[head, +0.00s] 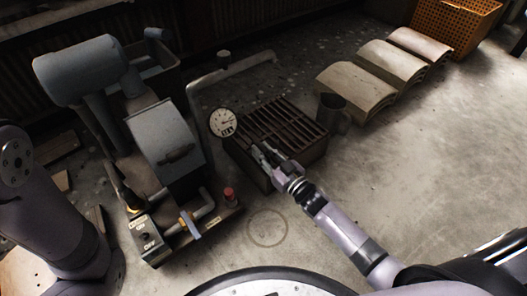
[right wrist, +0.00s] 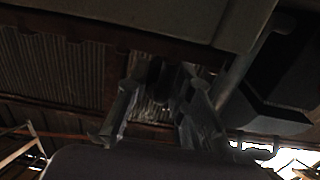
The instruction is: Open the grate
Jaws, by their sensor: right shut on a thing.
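The grate (head: 287,122) is a set of dark parallel slats on top of a low brown box (head: 300,157) on the ground, in the middle of the head view. It looks flat on the box. My right gripper (head: 266,156) is at the near left edge of the grate and is shut on that edge. The exact contact is hidden by the fingers. In the right wrist view both fingers of the right gripper (right wrist: 158,112) show against a dark background. My left arm is at the left of the head view, but its gripper is not in view.
A grey machine (head: 166,140) with an on/off switch box (head: 146,240) is on the left. Curved tiles (head: 355,88) lie behind right. The floor at right is clear.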

